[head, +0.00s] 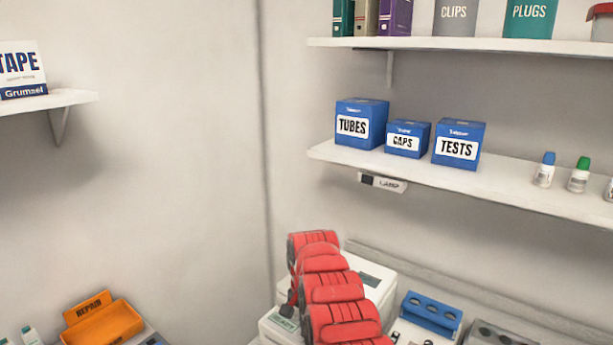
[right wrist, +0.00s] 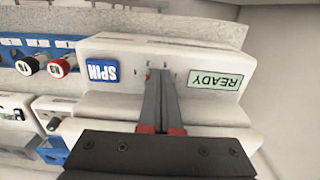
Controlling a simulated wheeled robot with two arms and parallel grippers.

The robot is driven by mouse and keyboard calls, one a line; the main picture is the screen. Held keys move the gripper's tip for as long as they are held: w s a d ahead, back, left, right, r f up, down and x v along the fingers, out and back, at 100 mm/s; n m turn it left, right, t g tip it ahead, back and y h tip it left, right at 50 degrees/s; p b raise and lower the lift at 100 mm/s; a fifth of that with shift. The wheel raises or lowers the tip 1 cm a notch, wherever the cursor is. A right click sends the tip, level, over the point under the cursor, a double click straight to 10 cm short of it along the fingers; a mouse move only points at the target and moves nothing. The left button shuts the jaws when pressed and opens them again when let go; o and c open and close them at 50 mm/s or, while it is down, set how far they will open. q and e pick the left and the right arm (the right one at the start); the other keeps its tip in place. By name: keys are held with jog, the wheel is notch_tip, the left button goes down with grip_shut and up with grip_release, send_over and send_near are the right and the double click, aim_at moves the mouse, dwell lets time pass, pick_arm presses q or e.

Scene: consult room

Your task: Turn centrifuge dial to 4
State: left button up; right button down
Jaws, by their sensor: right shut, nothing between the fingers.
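The white centrifuge (right wrist: 118,48) fills the middle of the right wrist view, upside down. It bears a blue SPIN label (right wrist: 103,73) and a pale green READY display (right wrist: 216,80). Small marks show on its face between these two, around my fingertips. The dial itself is hidden or cannot be made out behind the fingers. My right gripper (right wrist: 160,74) is shut and empty, its tips at or very close to that face; contact cannot be told. In the head view, my red arm covers much of the centrifuge (head: 268,328). My left gripper is out of view.
A blue rack (head: 432,312) and a grey block (head: 500,335) stand right of my arm. An orange REPAIR bin (head: 100,318) is at lower left. Above, a wall shelf (head: 520,190) holds blue boxes and small bottles. Capped tubes (right wrist: 60,68) show beside the centrifuge.

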jog(key=shift+s+r, duration=0.1)
jog(key=shift+d, duration=0.15)
dwell(0.4)
jog(key=shift+w+d+b, duration=0.1)
jog(key=shift+w+b, duration=0.15)
jog(key=shift+b, duration=0.65)
